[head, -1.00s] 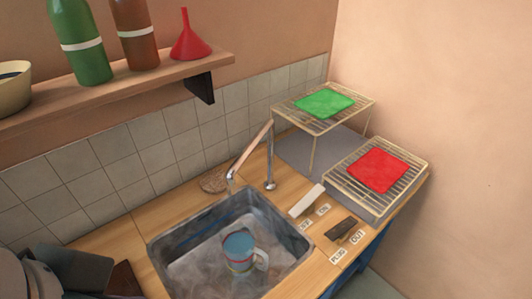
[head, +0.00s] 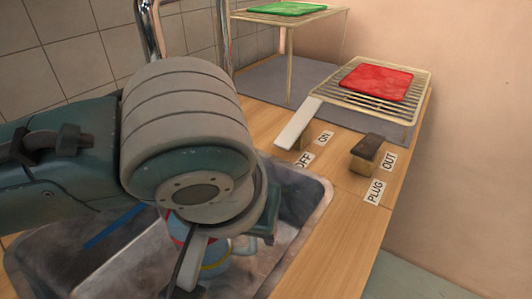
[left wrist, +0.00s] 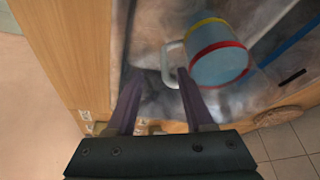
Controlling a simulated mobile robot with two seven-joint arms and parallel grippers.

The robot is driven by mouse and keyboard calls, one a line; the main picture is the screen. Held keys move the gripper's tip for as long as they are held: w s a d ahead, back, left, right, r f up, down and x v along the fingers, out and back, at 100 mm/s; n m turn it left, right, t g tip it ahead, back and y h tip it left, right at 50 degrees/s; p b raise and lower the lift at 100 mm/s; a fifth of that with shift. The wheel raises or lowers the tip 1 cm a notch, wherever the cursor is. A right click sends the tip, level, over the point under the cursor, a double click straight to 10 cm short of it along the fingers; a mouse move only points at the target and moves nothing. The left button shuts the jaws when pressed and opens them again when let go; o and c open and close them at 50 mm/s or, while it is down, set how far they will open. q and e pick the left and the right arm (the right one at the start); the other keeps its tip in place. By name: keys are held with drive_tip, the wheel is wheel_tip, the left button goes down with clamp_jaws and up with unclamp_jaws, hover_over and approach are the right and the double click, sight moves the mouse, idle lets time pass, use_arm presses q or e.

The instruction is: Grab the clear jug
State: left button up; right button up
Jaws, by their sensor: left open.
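A pale blue, cup-like vessel (head: 216,254) with a red and a yellow band and a whitish handle is in the sink. It looks tinted, and I see no plainly clear jug. My left gripper (head: 190,272) is over the sink and hides much of the vessel in the head view. In the left wrist view the vessel (left wrist: 218,55) lies just beyond my open fingers (left wrist: 157,76). Its handle (left wrist: 170,62) is near the fingertips, towards the right finger; I cannot tell whether they touch. My right gripper is out of view.
The metal sink (head: 320,192) has a faucet (head: 150,30) behind it. A white lever (head: 298,122) and a dark-topped plug lever (head: 367,148) stand right of it. A wire rack with a red cloth (head: 376,82) and a higher one with a green cloth (head: 287,8) are beyond.

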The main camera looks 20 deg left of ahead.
sight(252, 241)
use_arm(q)
drive_tip(key=b+x, duration=0.1)
drive_tip(key=x, duration=0.2)
drive_tip(key=b+x, duration=0.1)
drive_tip(key=x, duration=0.2)
drive_tip(key=b+x, duration=0.1)
drive_tip(key=x, duration=0.2)
drive_tip(key=shift+w+a, duration=0.1)
drive_tip(key=shift+a, duration=0.3)
drive_tip(key=shift+w+f+b, duration=0.15)
drive_tip(key=shift+f+b, duration=0.15)
drive_tip(key=shift+f, duration=0.05)
clamp_jaws()
drive_tip(key=shift+r, duration=0.15)
idle(0.5)
